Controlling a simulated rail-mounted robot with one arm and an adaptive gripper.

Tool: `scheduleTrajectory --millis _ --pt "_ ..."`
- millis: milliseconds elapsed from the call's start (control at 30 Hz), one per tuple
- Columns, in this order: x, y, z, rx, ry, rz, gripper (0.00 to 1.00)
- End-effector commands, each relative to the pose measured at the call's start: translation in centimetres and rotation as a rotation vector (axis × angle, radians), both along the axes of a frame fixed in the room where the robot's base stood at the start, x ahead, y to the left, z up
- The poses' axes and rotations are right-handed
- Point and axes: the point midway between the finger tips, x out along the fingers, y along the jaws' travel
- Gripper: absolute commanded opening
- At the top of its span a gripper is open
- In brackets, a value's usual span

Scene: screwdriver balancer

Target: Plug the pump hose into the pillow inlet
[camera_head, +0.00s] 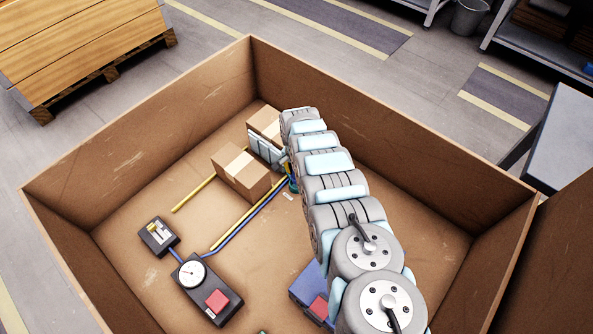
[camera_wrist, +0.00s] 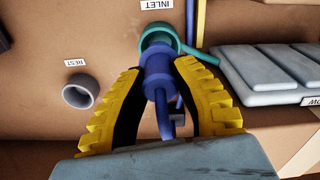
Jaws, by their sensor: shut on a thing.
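My gripper (camera_wrist: 158,75) has yellow ribbed fingers with dark pads, shut on the blue hose plug (camera_wrist: 158,72) in the wrist view. The plug's far end overlaps the teal ring of the inlet (camera_wrist: 176,33), under the INLET label; I cannot tell whether it is seated inside or just in front. A teal tube runs from the ring to the grey ribbed pillow (camera_wrist: 270,70) at right. In the head view the pillow (camera_head: 264,150) stands between two cartons, and my arm hides most of the gripper. The blue hose (camera_head: 245,222) runs from the pump (camera_head: 203,291) toward the inlet.
An empty grey holder marked REST (camera_wrist: 80,92) is left of the gripper. Cartons (camera_head: 242,174) flank the pillow. Yellow strips (camera_head: 195,194) lie on the floor of the big brown box (camera_head: 85,160), whose walls surround everything. A small switch unit (camera_head: 158,237) sits near the pump.

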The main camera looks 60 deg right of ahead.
Motion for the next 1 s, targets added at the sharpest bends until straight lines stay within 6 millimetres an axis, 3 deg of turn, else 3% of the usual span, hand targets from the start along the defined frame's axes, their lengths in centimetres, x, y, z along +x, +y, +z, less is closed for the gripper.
scheduleTrajectory --millis 1000 --pt "0.0 0.1 -2.1 0.001 0.000 0.000 0.00"
